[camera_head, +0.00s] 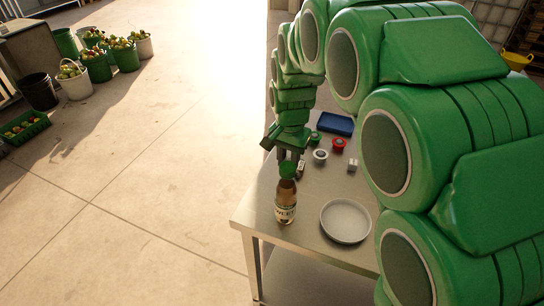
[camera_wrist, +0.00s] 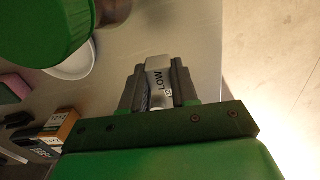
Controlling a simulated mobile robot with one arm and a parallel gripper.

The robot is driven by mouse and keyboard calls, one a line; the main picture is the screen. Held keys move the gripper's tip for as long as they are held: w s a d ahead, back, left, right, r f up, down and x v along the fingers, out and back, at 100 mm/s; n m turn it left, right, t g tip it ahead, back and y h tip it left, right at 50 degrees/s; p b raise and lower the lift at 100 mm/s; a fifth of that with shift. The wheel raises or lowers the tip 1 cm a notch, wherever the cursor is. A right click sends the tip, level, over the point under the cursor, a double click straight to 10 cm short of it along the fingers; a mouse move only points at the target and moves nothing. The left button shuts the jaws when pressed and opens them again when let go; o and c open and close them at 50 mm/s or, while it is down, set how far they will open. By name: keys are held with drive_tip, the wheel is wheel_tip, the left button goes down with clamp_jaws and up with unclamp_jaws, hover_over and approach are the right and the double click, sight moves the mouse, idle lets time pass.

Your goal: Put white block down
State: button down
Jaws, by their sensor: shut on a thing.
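My gripper (camera_head: 290,162) is above the steel table (camera_head: 265,212), near the bottle. In the wrist view its two dark fingers (camera_wrist: 160,85) are shut on a pale white-grey block (camera_wrist: 158,72) with dark lettering that reads "LOW". In the head view the held block is mostly hidden by the gripper. The block's underside does not show, so I cannot tell whether it touches the table. Another small whitish block (camera_head: 352,165) lies on the table to the right.
A blue tray (camera_head: 335,123), a red round item (camera_head: 338,145) and a white round item (camera_head: 320,156) are farther back. Small labelled boxes (camera_wrist: 60,125) show in the wrist view.

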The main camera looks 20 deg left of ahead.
drive_tip(key=d, duration=0.8)
drive_tip(key=n, duration=0.1)
hover_over(345, 223)
drive_tip(key=shift+f, duration=4.45)
drive_tip(key=c, duration=0.8)
unclamp_jaws()
drive_tip(key=shift+r, duration=0.1)
